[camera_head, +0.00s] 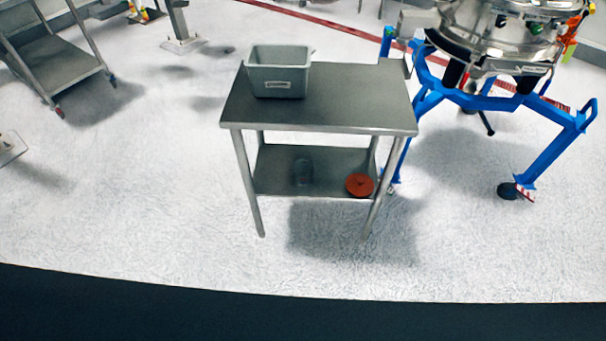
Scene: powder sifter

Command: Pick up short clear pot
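A short clear pot (303,172) stands on the lower shelf of a small metal table, left of the shelf's middle. It is see-through and hard to make out against the grey shelf. The shelf (270,183) lies under the tabletop, with open space at its front. Neither my left nor my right gripper shows in the head view.
A red round lid-like object (359,185) lies at the shelf's right front. A grey bin (279,72) stands on the tabletop (350,100). The sifter's blue frame (545,160) is close on the right. A cart (60,70) stands far left. The floor in front is clear.

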